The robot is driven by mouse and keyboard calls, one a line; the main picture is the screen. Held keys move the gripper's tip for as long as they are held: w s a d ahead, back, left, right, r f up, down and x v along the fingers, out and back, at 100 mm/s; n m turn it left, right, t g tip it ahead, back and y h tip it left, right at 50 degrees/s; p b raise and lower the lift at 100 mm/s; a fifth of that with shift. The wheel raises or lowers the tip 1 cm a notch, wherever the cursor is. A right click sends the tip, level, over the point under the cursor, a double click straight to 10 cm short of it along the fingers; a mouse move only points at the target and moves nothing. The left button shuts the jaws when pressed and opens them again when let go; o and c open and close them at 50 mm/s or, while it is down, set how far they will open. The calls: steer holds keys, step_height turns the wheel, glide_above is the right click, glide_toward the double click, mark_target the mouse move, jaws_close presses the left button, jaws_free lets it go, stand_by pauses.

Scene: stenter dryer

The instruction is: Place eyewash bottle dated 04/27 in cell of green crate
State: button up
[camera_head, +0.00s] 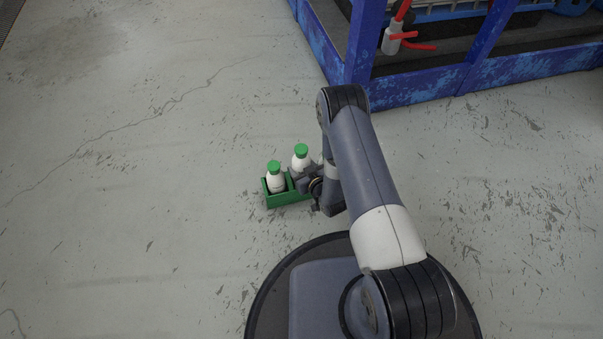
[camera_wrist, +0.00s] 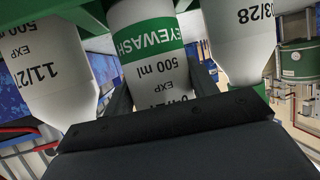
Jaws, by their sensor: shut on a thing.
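The green crate (camera_head: 287,200) stands on the floor beside my base in the head view. An eyewash bottle with a green cap (camera_head: 276,181) stands upright in its left part. My gripper (camera_head: 306,180) is at the crate's right part, by a second green-capped bottle (camera_head: 301,162). In the wrist view, which is upside down, my gripper is shut on the middle eyewash bottle (camera_wrist: 158,65); its date reads 04/27, partly hidden. A bottle dated 11/2-something (camera_wrist: 50,70) is on the left and one dated 03/28 (camera_wrist: 245,45) on the right. I cannot tell whether the held bottle's base rests in a cell.
A blue machine frame (camera_head: 400,88) with a red-handled valve (camera_head: 392,40) stands at the back right. The floor left of the crate is clear. In the wrist view a green cylindrical object (camera_wrist: 298,62) shows at the right.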

steer(key=shift+f+b, duration=0.3)
steer(key=shift+f, duration=0.8)
steer(key=shift+f, duration=0.35)
steer(key=shift+f, duration=0.25)
steer(key=o, duration=1.4)
